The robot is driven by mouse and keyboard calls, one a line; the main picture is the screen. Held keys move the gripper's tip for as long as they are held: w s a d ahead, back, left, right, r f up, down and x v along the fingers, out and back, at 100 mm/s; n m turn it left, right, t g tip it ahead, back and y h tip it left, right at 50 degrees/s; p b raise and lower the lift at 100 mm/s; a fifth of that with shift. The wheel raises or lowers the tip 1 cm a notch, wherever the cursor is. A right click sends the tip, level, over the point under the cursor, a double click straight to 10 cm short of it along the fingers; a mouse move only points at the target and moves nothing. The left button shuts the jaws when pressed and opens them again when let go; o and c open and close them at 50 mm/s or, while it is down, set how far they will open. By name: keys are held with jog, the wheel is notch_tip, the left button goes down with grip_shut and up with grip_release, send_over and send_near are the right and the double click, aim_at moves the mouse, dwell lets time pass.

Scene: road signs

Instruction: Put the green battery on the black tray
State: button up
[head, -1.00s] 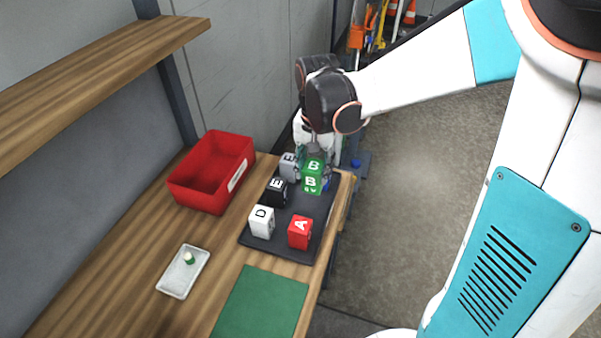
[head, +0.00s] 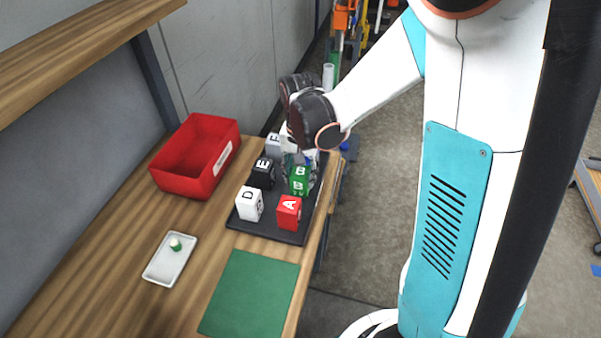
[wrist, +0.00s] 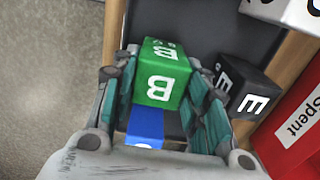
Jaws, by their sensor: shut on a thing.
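The green battery is a green block marked B (head: 300,181), on or just above the right side of the black tray (head: 262,230); I cannot tell if its base touches. My gripper (head: 301,166) comes from above and behind and is shut on it. In the wrist view the green battery (wrist: 160,75) sits between the two fingers (wrist: 163,60). A blue block (wrist: 145,124) shows below it in that view, partly hidden.
On the tray are a red block A (head: 289,213), a white block D (head: 249,203), a black block E (head: 263,173) and a grey block (head: 273,145).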

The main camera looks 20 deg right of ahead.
jog(key=shift+f, duration=0.2)
jog(key=o, duration=1.4)
jog(key=shift+r, duration=0.1)
notch_tip(320, 180, up, 12)
jog(key=r+p, duration=0.1)
jog(key=p, duration=0.3)
jog(key=shift+s+a+r+n+t, duration=0.1)
jog(key=shift+s+r+n+t, duration=1.15)
jog(key=shift+s, duration=1.2)
jog(key=shift+s+a+r+n+t, duration=0.1)
jog(key=shift+s+r+n+t, duration=1.15)
jog(key=shift+s, duration=1.2)
jog(key=shift+s+r+n+t, duration=1.1)
jog(key=shift+s+r, duration=0.25)
jog(key=shift+s, duration=1.1)
